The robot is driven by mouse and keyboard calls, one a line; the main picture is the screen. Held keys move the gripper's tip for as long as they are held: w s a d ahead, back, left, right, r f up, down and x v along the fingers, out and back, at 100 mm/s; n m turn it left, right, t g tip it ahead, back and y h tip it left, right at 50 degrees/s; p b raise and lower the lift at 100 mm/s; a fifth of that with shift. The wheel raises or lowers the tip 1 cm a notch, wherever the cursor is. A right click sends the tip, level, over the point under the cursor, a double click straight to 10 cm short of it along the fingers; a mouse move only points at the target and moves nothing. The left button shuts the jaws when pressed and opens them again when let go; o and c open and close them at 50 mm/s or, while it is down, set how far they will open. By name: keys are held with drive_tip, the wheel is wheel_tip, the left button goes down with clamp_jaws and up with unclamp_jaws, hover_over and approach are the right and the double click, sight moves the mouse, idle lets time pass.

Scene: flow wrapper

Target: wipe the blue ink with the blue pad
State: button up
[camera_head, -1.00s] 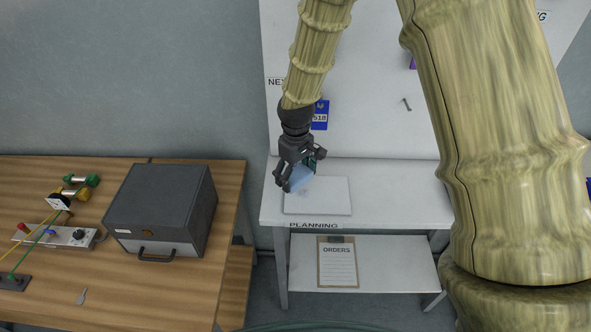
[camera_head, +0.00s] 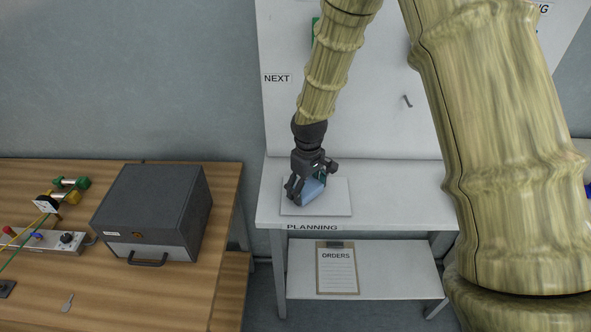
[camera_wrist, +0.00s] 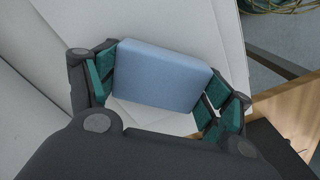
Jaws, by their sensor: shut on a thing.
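The blue pad (camera_wrist: 160,78) is held between the green-lined fingers of my gripper (camera_wrist: 158,85) in the wrist view. In the head view my gripper (camera_head: 311,189) points down over a white board (camera_head: 335,206) on the white planning table, with the blue pad (camera_head: 314,191) at its fingertips. The pad is at or just above the board; I cannot tell whether it touches. No blue ink shows; my gripper and the pad cover part of the board.
The white table (camera_head: 400,205) is clear to the right of the board. A clipboard (camera_head: 337,267) lies on the lower shelf. An upright white panel (camera_head: 390,130) stands behind. A grey box (camera_head: 155,213) sits on the wooden table (camera_head: 190,290) at left.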

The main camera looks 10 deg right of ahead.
drive_tip(key=shift+a+r, duration=0.1)
drive_tip(key=shift+a, duration=0.1)
drive_tip(key=a, duration=0.1)
drive_tip(key=w+a, duration=0.1)
drive_tip(key=a, duration=0.1)
drive_tip(key=shift+p, duration=0.4)
drive_tip(key=shift+a, duration=0.3)
drive_tip(key=shift+w+r+p, duration=0.1)
drive_tip(key=shift+r+p, duration=2.7)
drive_tip(key=shift+r, duration=1.1)
